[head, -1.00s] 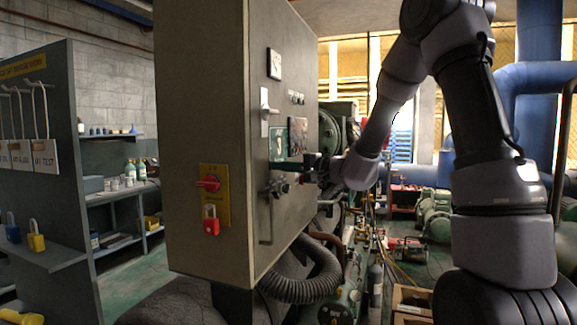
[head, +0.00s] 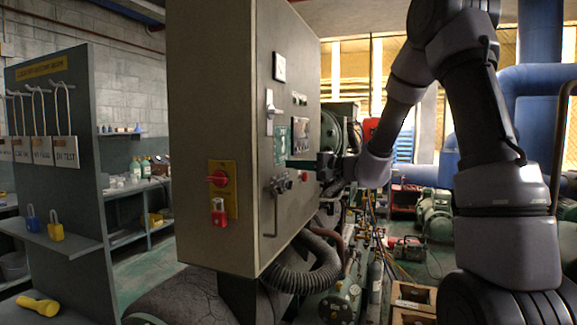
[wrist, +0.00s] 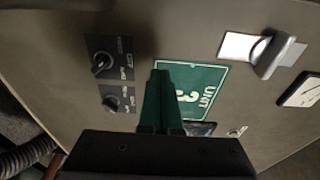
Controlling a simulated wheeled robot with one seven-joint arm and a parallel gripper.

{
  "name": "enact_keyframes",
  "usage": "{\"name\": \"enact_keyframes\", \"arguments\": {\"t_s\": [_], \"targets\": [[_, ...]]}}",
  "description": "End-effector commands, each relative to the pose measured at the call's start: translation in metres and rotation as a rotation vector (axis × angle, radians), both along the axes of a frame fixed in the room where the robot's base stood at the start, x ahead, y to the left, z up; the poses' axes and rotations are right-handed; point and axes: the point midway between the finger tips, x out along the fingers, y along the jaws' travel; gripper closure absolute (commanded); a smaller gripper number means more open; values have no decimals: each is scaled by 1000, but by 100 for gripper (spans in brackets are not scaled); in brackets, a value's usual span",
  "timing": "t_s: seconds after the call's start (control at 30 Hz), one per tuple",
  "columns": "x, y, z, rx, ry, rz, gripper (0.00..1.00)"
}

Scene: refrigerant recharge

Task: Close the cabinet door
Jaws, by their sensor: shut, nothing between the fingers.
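The grey cabinet (head: 205,110) stands in the middle of the head view. Its door (head: 285,225) is the panel on the right side, with a lever handle (head: 270,112), a gauge, knobs and a green unit label. The door lies near flush with the box; I cannot tell if a small gap is left. My gripper (head: 288,163) is at the door face, beside the green label. In the wrist view my gripper (wrist: 160,75) has its fingers together and empty, over the green label (wrist: 200,85). The handle (wrist: 275,52) is at upper right. Contact with the door is unclear.
A red padlock (head: 219,212) hangs under a red switch on the cabinet's left face. A grey lockout board (head: 85,170) with tags and padlocks stands at left. A corrugated hose (head: 305,278) and machinery lie below and behind the cabinet. Green floor is open between board and cabinet.

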Motion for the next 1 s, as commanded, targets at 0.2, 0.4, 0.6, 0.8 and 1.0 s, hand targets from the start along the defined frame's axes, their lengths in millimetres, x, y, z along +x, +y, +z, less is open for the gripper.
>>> {"name": "enact_keyframes", "arguments": {"t_s": [0.2,0.4,0.6,0.8,1.0], "targets": [[-36,7,0,-2,0,0,100],[-68,13,0,-1,0,-1,100],[-86,17,1,-8,1,9,100],[-145,30,15,-143,46,179,100],[-234,7,7,-503,153,307,100]]}}
